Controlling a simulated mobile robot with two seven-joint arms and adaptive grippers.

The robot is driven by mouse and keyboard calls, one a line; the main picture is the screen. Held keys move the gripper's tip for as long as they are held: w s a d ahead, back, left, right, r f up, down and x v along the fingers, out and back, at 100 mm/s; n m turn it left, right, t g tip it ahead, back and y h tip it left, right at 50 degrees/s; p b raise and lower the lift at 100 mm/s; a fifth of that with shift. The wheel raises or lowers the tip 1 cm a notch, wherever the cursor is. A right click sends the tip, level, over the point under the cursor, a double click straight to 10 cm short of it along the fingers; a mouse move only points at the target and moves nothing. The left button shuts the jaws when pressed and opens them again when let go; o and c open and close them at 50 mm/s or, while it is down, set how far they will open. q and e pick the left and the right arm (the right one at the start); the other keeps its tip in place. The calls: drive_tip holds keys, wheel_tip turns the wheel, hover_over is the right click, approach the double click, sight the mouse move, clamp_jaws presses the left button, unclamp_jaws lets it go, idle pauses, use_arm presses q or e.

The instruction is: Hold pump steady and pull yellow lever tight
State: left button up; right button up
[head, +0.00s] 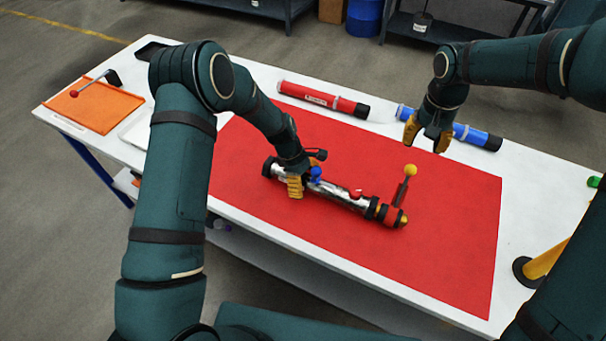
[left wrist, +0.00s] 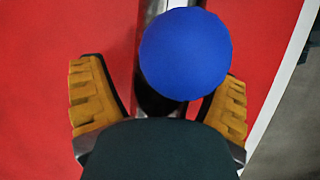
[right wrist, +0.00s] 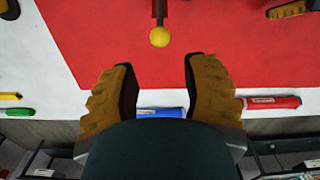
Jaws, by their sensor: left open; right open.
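The silver pump (head: 338,192) lies on a red mat (head: 440,255), with black and red bands at its right end. Its yellow-knobbed lever (head: 409,171) stands up near that end, and the knob also shows in the right wrist view (right wrist: 159,37). A blue ball knob (head: 315,172) sits near the pump's left part and looms large in the left wrist view (left wrist: 185,54). My left gripper (head: 295,186) is open, with its fingers on either side of the pump body. My right gripper (head: 428,135) is open and empty above the mat's far edge, apart from the lever.
A red tube (head: 320,98) and a blue tube (head: 470,134) lie along the table's far side. An orange tray (head: 95,105) with a red-knobbed lever is at the left. A yellow post on a black base (head: 535,270) stands at the right. The mat's right part is clear.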

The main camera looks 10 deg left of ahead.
use_arm(q)
drive_tip(key=c, duration=1.4)
use_arm(e)
clamp_jaws()
drive_tip(key=w+d+f+m+g+y, duration=0.1)
drive_tip(key=w+d+m+g, duration=0.3)
drive_tip(key=w, duration=0.7)
drive_tip(key=shift+d+f+g+y, duration=0.35)
drive_tip(key=shift+d+f, duration=0.2)
drive_tip(key=shift+d, duration=0.45)
drive_tip(key=shift+s, duration=0.1)
